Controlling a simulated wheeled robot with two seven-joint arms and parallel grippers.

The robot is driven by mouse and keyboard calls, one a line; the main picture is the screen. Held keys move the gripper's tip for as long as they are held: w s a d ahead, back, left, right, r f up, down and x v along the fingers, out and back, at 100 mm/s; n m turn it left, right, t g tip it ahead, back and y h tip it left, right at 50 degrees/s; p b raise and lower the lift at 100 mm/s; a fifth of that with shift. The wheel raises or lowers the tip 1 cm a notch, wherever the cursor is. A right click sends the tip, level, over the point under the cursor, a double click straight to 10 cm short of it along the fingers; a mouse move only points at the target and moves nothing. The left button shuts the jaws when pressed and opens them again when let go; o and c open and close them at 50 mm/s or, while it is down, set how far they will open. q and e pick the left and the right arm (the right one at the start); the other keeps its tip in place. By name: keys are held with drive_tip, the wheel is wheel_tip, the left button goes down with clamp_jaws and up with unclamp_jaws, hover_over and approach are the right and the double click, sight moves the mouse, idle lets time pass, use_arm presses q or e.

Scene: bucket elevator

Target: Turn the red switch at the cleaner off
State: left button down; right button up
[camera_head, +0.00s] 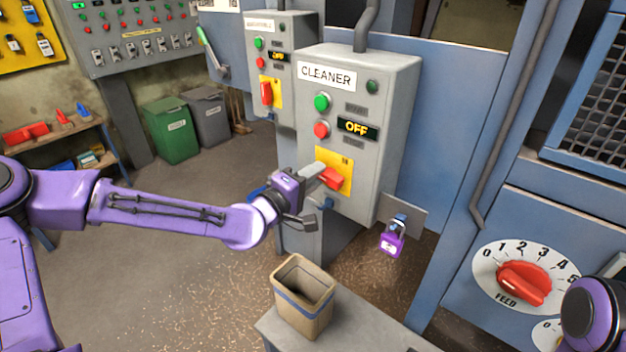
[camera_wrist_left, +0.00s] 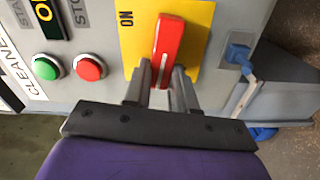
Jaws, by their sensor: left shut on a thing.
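The red switch (camera_head: 333,179) sits on a yellow plate (camera_head: 345,163) low on the grey CLEANER box (camera_head: 362,85). Its handle lies across the plate, roughly sideways. The box's display (camera_head: 357,127) reads OFF. My left gripper (camera_head: 320,174) is at the switch, shut on its handle. In the left wrist view the red handle (camera_wrist_left: 168,48) stands between the two grey fingers, with an ON mark (camera_wrist_left: 126,20) on the plate beside it. My right gripper is not in view; only a purple part of that arm shows at the lower right.
A purple padlock (camera_head: 391,243) hangs right of the box's lower edge. A tan bin (camera_head: 303,297) stands on a grey surface in front. A FEED dial (camera_head: 524,283) is at the right. A second switch box (camera_head: 272,62) stands behind, left.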

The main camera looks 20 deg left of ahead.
use_arm(q)
drive_tip(key=shift+f+n+b, duration=0.2)
drive_tip(key=shift+n+b, duration=0.1)
drive_tip(key=shift+n, duration=0.6)
drive_tip(key=c, duration=0.9)
unclamp_jaws()
